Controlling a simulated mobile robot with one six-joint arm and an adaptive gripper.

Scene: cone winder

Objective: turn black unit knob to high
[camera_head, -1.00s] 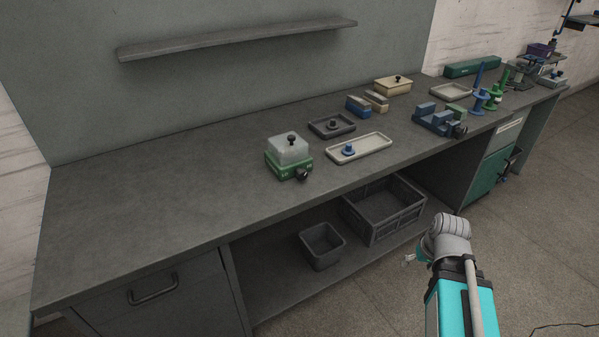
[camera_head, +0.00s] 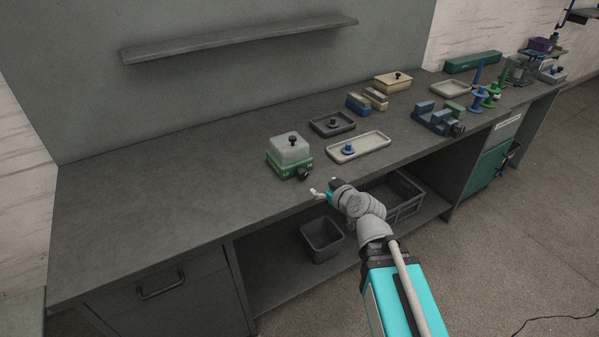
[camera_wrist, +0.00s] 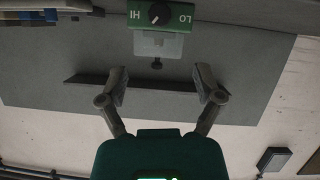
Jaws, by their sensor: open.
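A green unit (camera_head: 278,163) with a pale translucent top and a small black knob on its lid sits near the bench's front edge. Its front bears a black knob (camera_head: 304,174). In the wrist view, which is upside down, the black knob (camera_wrist: 158,14) sits on the green face between the letters HI and LO. A small pale mark shows on the knob; its exact setting is too small to tell. My gripper (camera_head: 317,193) is just in front of the bench edge, close to the knob and apart from it. In the wrist view my gripper (camera_wrist: 161,84) is open and empty.
A pale tray (camera_head: 372,150) with a blue knobbed piece and a dark tray (camera_head: 322,131) stand right of the unit. A blue fixture (camera_head: 432,123) is further right. The bench left of the unit is clear. A grey bin (camera_head: 322,246) and a crate (camera_head: 411,207) sit below.

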